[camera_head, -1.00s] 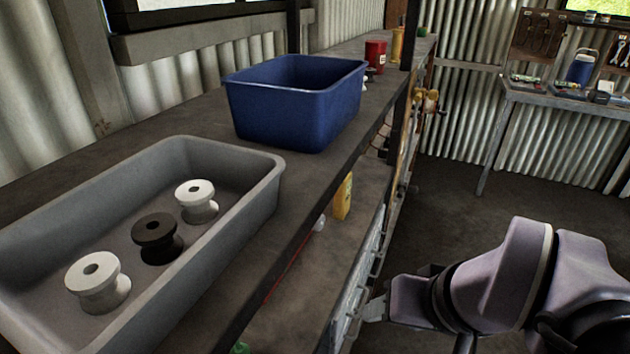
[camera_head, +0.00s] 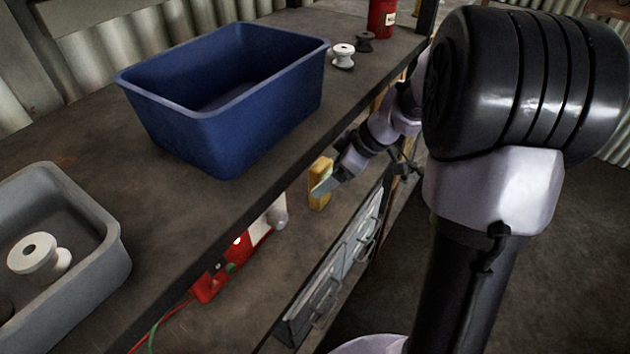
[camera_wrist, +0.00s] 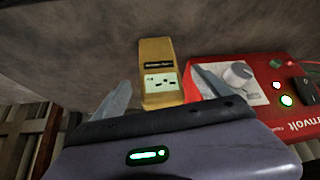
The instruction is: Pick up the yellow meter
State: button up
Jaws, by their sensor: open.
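The yellow meter (camera_head: 320,172) stands on the lower shelf under the workbench top, and part of it is hidden by my gripper in the head view. In the wrist view the yellow meter (camera_wrist: 160,72) shows its face with a dark display and a pale panel, straight ahead of my gripper. My gripper (camera_wrist: 160,93) is open, its two fingers on either side of the meter's lower part in the picture. In the head view my gripper (camera_head: 324,186) is at the meter. I cannot tell whether the fingers touch it.
A red box (camera_wrist: 252,88) with a knob and lit buttons lies close right of the meter in the wrist view. The upper shelf (camera_head: 180,190) overhangs in the head view, holding a blue bin (camera_head: 225,130) and a grey tray (camera_head: 100,270) with spools.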

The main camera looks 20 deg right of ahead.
jog(key=b+x, duration=0.1)
jog(key=x, duration=0.3)
jog(key=shift+w+f, duration=0.1)
jog(key=shift+c, duration=0.7)
jog(key=c, duration=1.5)
jog(key=shift+r, duration=0.25)
